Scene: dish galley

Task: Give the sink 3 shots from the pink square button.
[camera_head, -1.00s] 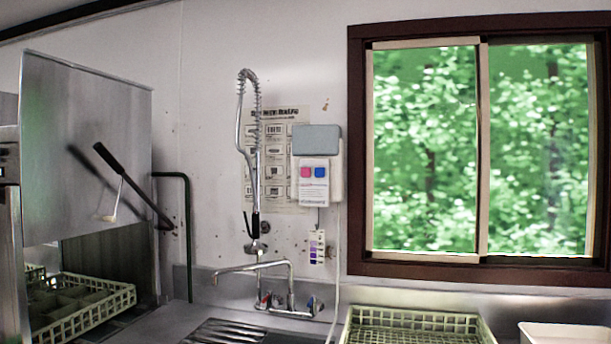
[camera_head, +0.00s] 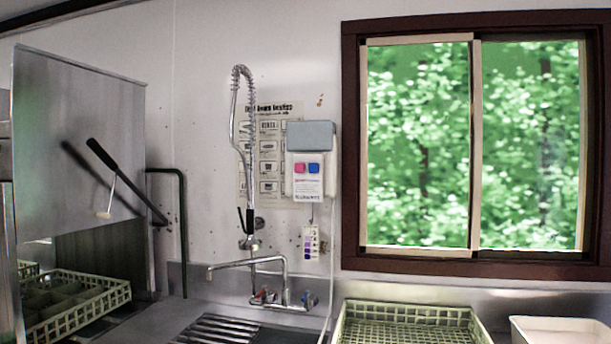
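A faucet (camera_head: 248,264) and a coiled spray hose (camera_head: 243,130) stand behind the sink. A pale tube runs down from the dispenser towards the counter. Neither of my grippers is in the view.
A dish machine (camera_head: 80,130) with a black-handled lever stands at left, a green rack (camera_head: 75,305) in it. Another green rack (camera_head: 410,325) and a white tub (camera_head: 560,330) are at lower right. A window (camera_head: 475,145) fills the right wall.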

